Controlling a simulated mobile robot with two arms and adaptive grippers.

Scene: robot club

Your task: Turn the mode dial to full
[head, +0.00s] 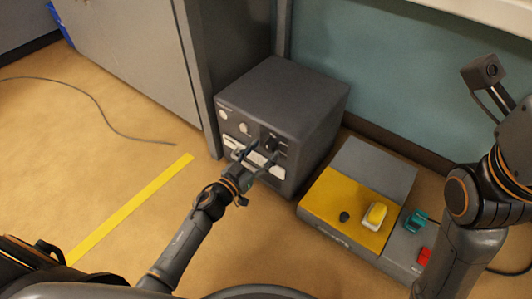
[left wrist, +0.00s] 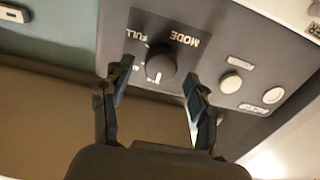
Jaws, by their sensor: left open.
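The mode dial (left wrist: 161,64) is a round black knob on a dark panel of the grey box. A white mark on it points toward the bottom of the left wrist view, away from the FULL label (left wrist: 138,37). In the head view the dial (head: 270,142) is small and partly obscured by my gripper. My left gripper (head: 256,158) is open in front of the box. In the left wrist view its fingertips (left wrist: 160,72) lie on either side of the dial; I cannot tell whether they touch it. My right gripper is not in view; only part of my right arm shows.
The grey box (head: 300,88) stands beside a tall grey cabinet (head: 150,55). Two round pale buttons (left wrist: 231,83) sit beside the dial. A yellow-and-grey console (head: 325,205) stands to the right. A cable (head: 100,112) and yellow tape (head: 130,208) lie on the otherwise clear floor at left.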

